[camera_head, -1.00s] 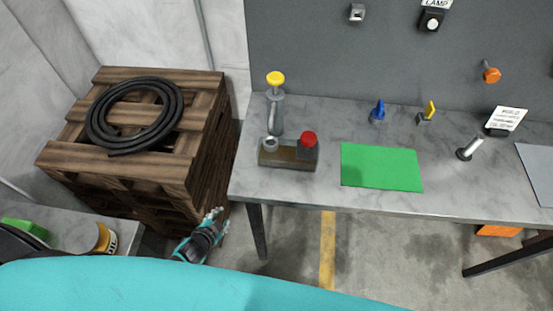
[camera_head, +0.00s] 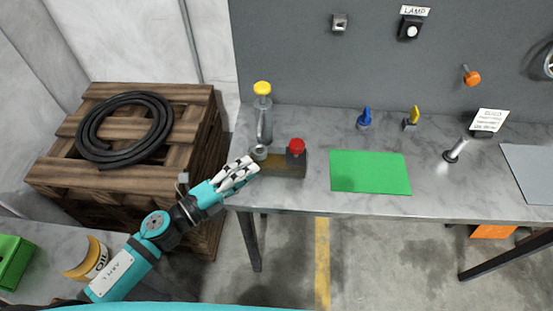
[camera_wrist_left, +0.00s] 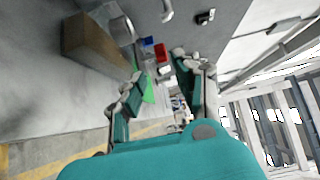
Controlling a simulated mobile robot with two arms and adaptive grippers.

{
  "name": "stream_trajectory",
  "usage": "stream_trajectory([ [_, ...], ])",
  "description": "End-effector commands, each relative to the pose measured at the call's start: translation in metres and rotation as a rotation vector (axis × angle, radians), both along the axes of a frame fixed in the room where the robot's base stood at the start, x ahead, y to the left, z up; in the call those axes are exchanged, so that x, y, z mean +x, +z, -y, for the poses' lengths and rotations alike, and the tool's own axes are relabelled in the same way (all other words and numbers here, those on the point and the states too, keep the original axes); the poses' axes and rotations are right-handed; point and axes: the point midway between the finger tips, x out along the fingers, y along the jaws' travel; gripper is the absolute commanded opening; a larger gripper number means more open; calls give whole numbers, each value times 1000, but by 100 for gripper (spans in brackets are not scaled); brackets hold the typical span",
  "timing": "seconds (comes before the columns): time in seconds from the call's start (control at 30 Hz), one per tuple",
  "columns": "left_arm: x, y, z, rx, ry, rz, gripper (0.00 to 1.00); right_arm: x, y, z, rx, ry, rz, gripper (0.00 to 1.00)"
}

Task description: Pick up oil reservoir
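A grey upright cylinder with a yellow top (camera_head: 263,118) stands on the bench near its left end. In front of it lies a brown block (camera_head: 283,168) with a metal ring at its left and a red-topped part (camera_head: 296,148) at its right. My left gripper (camera_head: 243,169) is open and empty at the block's left end, over the bench edge. The left wrist view shows its spread fingers (camera_wrist_left: 158,78) and the block (camera_wrist_left: 95,45). My right gripper is not in view.
A green mat (camera_head: 370,172) lies right of the block. Blue (camera_head: 365,118) and yellow (camera_head: 411,119) handles stand behind it. A wooden crate stack (camera_head: 60,175) with a coiled black hose (camera_head: 125,130) is left of the bench. A grey panel (camera_head: 300,60) rises behind.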

Motion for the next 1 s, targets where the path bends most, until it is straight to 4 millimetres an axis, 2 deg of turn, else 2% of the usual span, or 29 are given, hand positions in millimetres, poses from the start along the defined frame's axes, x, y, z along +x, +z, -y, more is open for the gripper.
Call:
stream_trajectory([
  [0.03,10,6,9,-4,2,3,32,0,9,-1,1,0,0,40],
  [0.3,49,4,49,-4,2,0,32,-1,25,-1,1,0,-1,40],
  [0.63,69,2,70,-5,4,-2,32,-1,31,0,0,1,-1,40],
  [0.8,85,2,91,-6,3,-2,32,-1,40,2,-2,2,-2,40],
  [1.0,98,-1,103,-3,4,-3,32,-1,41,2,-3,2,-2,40],
])
